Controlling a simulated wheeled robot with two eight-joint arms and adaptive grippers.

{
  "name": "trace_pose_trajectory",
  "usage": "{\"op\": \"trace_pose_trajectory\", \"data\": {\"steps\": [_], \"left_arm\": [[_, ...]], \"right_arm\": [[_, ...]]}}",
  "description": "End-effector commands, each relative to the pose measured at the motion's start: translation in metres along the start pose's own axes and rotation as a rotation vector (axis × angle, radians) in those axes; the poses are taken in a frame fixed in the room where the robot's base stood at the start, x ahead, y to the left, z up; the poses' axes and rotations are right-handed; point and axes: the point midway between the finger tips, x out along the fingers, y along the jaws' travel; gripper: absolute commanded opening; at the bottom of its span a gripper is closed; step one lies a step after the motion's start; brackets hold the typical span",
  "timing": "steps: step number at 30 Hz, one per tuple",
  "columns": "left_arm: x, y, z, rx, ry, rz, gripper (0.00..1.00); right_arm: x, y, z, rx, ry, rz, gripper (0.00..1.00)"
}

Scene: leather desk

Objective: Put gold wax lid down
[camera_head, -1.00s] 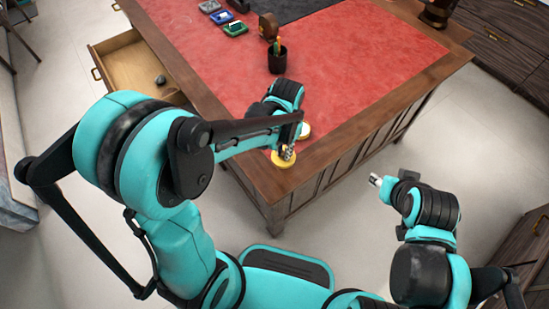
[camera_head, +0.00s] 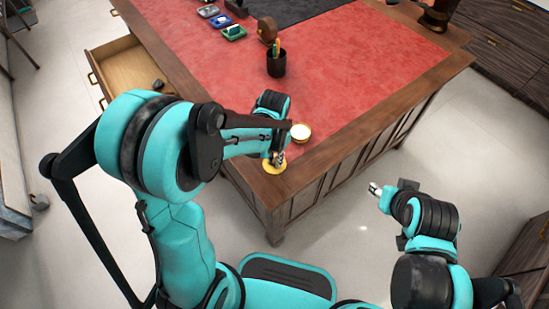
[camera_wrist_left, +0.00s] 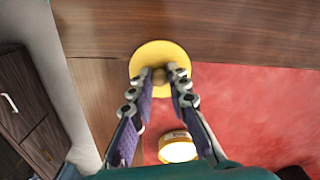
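The gold wax lid (camera_head: 280,171) is a round yellow disc over the wooden border at the desk's near corner; it also shows in the left wrist view (camera_wrist_left: 160,49). My left gripper (camera_head: 275,158) points down onto it. In the left wrist view its fingertips (camera_wrist_left: 160,70) are on both sides of the lid's small knob and appear shut on it. Whether the lid touches the wood I cannot tell. The open gold wax jar (camera_head: 301,133), pale inside, stands just behind the lid on the red leather. My right gripper (camera_head: 375,188) is off the desk; its finger state is unclear.
A black pen cup (camera_head: 276,65) stands farther back on the red desk top (camera_head: 350,70). Small coloured trays (camera_head: 233,32) lie at the far left. An open drawer (camera_head: 130,72) sticks out left. The leather right of the jar is clear.

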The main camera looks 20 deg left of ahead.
Motion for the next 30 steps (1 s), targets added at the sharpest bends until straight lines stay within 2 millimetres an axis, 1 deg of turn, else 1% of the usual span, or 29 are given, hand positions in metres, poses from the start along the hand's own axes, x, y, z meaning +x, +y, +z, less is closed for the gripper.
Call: {"op": "trace_pose_trajectory", "data": {"steps": [1,2,12,16,20,24,27,30], "left_arm": [[0.000,0.000,0.000,0.000,0.000,0.000,0.29],[0.000,0.000,0.000,0.000,0.000,0.000,0.36],[0.000,0.000,0.000,0.000,0.000,0.000,0.36],[-0.008,0.000,0.000,0.000,0.000,0.000,0.36],[-0.031,0.000,0.000,0.000,0.000,0.000,0.36],[-0.064,0.000,0.001,0.000,0.000,0.000,0.36],[-0.086,0.000,0.000,0.000,0.000,0.000,0.36],[-0.103,0.000,0.000,0.000,0.000,0.000,0.36]], "right_arm": [[0.000,0.000,0.000,0.000,0.000,0.000,0.40],[0.000,0.000,0.000,0.000,0.000,0.000,0.40],[0.000,0.000,0.000,0.000,0.000,0.000,0.40],[-0.005,0.000,-0.003,0.000,0.000,0.000,0.40],[-0.014,0.000,-0.010,0.000,0.000,0.000,0.40],[-0.026,0.000,-0.018,0.000,0.000,0.000,0.40],[-0.033,0.000,-0.024,0.000,0.000,0.000,0.40],[-0.038,0.000,-0.027,0.000,0.000,0.000,0.40]]}}
